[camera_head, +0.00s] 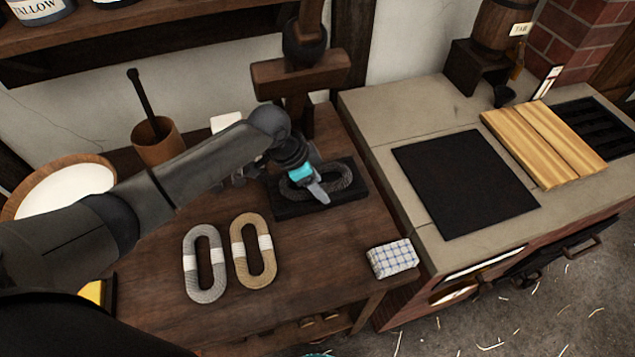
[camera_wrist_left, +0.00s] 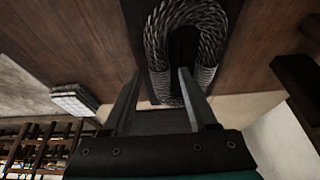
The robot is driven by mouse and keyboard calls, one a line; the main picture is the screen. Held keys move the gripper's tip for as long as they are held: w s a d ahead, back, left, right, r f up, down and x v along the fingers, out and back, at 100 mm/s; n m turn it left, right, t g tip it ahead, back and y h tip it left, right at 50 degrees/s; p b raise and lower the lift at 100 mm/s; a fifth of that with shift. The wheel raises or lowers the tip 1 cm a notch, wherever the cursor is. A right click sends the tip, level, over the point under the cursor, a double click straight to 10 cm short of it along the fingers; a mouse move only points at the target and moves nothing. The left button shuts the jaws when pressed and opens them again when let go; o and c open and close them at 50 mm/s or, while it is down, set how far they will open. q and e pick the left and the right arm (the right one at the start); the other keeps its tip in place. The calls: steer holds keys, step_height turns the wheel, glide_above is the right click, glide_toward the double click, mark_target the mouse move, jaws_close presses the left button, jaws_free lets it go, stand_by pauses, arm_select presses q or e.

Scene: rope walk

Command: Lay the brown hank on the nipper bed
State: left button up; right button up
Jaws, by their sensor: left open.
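A tan-brown hank (camera_head: 239,263) with a pale band lies on the wooden bench, just right of a grey hank (camera_head: 192,279). The black slab under the wooden press, which I take for the nipper bed (camera_head: 288,209), bears a dark grey hank (camera_head: 344,178). My left gripper (camera_head: 318,192) is over that dark hank, open. In the left wrist view the open fingers (camera_wrist_left: 160,72) point at one end of the dark hank (camera_wrist_left: 190,17); I cannot tell whether they touch it. My right gripper is not in view.
A wooden press (camera_head: 300,75) stands behind the slab. A checked cloth bundle (camera_head: 393,259) sits at the bench's right front corner. A brown pot (camera_head: 158,143) and a round pale-topped tub (camera_head: 62,190) stand at the back left. A stone counter with a black plate (camera_head: 465,182) is to the right.

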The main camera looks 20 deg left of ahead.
arm_select(q)
steer(key=shift+r, duration=0.1)
steer(key=shift+a+r, duration=0.1)
steer(key=shift+r, duration=0.15)
steer(key=p+v, duration=0.2)
steer(key=v, duration=0.9)
steer(key=shift+r, duration=0.3)
